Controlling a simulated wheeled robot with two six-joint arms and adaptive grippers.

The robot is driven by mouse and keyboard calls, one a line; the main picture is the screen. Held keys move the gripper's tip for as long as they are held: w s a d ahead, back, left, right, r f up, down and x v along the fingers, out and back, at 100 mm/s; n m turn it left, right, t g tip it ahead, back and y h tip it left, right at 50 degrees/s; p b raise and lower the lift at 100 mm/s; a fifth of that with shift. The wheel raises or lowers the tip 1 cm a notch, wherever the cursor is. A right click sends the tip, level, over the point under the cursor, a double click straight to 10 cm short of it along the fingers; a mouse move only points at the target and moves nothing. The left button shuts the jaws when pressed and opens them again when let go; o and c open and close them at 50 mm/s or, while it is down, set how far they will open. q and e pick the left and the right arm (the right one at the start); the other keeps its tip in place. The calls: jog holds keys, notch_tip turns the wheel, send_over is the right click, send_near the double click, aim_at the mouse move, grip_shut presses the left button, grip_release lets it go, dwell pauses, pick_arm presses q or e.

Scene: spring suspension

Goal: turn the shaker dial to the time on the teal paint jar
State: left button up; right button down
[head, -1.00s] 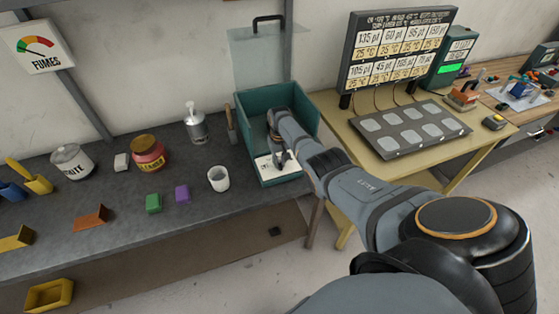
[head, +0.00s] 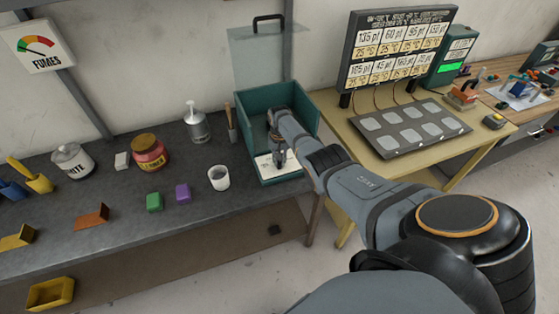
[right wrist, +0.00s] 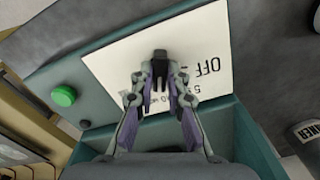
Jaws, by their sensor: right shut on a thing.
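I cannot make out a teal paint jar. My left gripper is out of view.
A green button (right wrist: 64,96) sits beside the panel. A white cup (head: 218,178) stands just left of the shaker, with a pump bottle (head: 196,124) and a red jar (head: 149,153) behind. Purple (head: 183,191) and green blocks (head: 154,202) lie further left.

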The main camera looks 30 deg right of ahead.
aim_at(280, 162)
jog(key=shift+r, duration=0.1)
jog(key=c, duration=1.3)
grip_release()
jog(key=shift+c, duration=0.2)
notch_tip(280, 162, up, 12)
